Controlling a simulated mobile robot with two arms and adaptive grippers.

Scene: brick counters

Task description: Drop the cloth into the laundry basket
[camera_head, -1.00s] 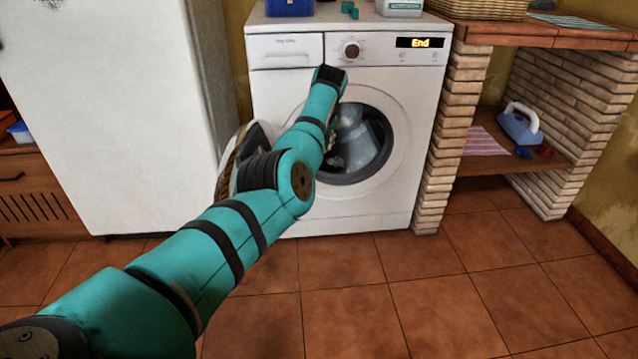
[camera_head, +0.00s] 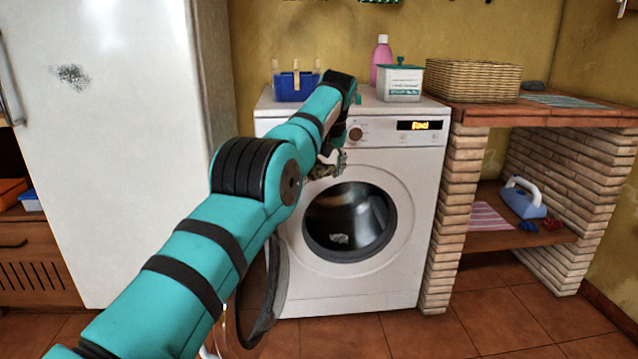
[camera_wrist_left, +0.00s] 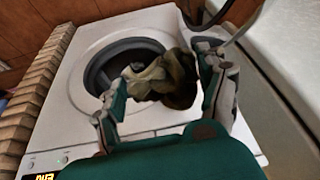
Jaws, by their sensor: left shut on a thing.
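A crumpled olive-khaki cloth (camera_wrist_left: 158,78) hangs between the fingers of my left gripper (camera_wrist_left: 155,82) in the left wrist view. The gripper is shut on it. In the head view my left gripper (camera_head: 332,162) is in front of the washing machine (camera_head: 400,175), above its round door opening. The arm hides most of the gripper and cloth there. A woven basket (camera_head: 472,82) stands on the brick counter to the right; I cannot tell whether it is the laundry basket. My right gripper is not in view.
The machine's door (camera_head: 265,300) hangs open at the left, beneath my arm. A blue peg box (camera_head: 295,87), a white box (camera_head: 400,84) and a pink bottle (camera_head: 381,55) stand on top. A white fridge (camera_head: 110,130) is at the left. The iron (camera_head: 523,200) sits on the lower shelf.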

